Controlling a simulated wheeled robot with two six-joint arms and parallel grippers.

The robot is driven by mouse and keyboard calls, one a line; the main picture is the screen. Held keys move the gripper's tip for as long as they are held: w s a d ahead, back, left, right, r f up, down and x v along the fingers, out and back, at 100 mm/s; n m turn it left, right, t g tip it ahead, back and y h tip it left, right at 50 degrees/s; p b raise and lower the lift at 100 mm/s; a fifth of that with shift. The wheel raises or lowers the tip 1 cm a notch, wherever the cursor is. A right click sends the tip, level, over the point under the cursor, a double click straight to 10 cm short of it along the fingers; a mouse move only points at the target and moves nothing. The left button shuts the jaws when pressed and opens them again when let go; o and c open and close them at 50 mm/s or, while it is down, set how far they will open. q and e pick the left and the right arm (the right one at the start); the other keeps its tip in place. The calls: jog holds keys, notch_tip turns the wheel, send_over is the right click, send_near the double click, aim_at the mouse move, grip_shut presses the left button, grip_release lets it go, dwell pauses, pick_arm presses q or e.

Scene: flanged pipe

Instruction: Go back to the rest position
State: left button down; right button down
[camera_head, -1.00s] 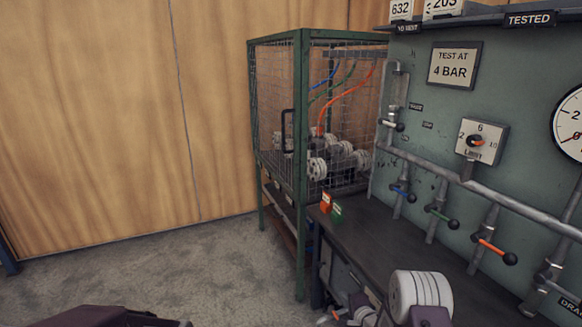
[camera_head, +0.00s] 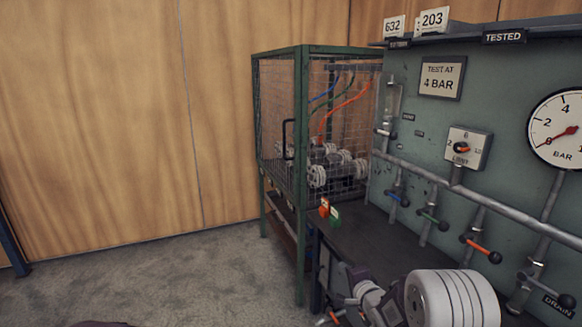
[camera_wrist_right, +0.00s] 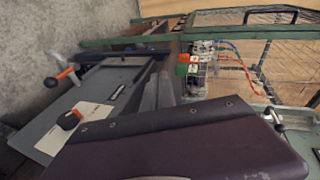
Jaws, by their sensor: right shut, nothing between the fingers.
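My right gripper (camera_wrist_right: 157,92) shows its two grey fingers together, with nothing between them, in the right wrist view. In the head view my right arm comes in at the bottom right, and the gripper end (camera_head: 352,280) is low in front of the bench, partly hidden by the arm's own links. Only a dark purple sliver of my left arm shows at the bottom left edge, and the left gripper is outside the picture.
A green-framed mesh cage (camera_head: 303,150) holding white-flanged pieces stands behind the bench (camera_head: 370,232). A teal test panel (camera_head: 410,140) with valve levers and a gauge (camera_head: 562,130) rises at right. The grey floor (camera_head: 170,280) at left is clear.

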jog(key=s+r+n+g+h, duration=0.2)
jog(key=s+r, duration=0.1)
jog(key=s, duration=0.4)
jog(key=s+d+f+n+g, duration=0.1)
jog(key=s+f+n+g, duration=0.3)
jog(key=s, duration=0.5)
jog(key=s+f+n+g, duration=0.3)
jog(key=s, duration=0.6)
jog(key=s+d+f+n+g, duration=0.1)
jog(key=s+f+n+g, duration=0.3)
jog(key=s, duration=0.5)
notch_tip(320, 180, up, 36)
jog(key=p, duration=3.5)
jog(key=shift+f+n+h, duration=0.2)
jog(key=shift+n+h, duration=0.2)
jog(key=shift+a, duration=0.1)
